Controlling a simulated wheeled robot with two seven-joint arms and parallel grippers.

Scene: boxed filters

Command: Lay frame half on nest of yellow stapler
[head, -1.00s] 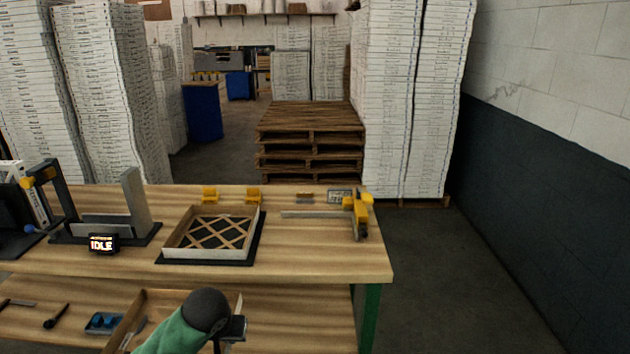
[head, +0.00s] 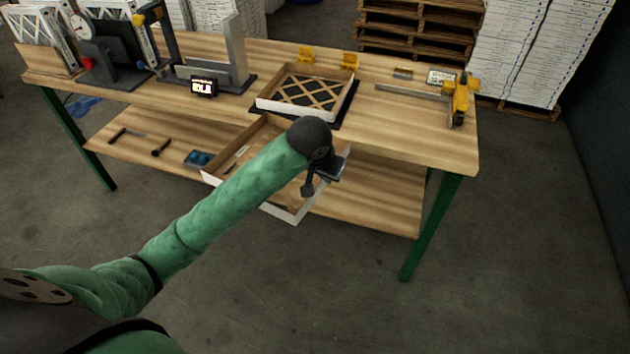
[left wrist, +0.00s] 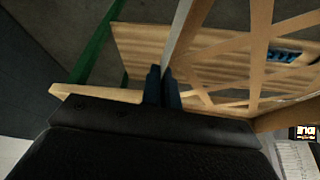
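A cardboard frame half (head: 283,212) with white outer walls and a tan lattice hangs in front of the workbench, at about shelf height. My left gripper (head: 325,178) is shut on one of its walls; the left wrist view shows the fingers (left wrist: 163,88) on both sides of that wall and the lattice (left wrist: 238,60) beside it. The yellow stapler (head: 460,100) stands at the bench's right end. To its left, the black nest (head: 347,112) carries another lattice frame half (head: 265,103), lying flat. My right gripper is not in view.
An IDLE display (head: 203,87) and a grey upright fixture (head: 238,60) stand left of the nest. Yellow blocks (head: 305,56) sit behind it. Floor in front is clear.

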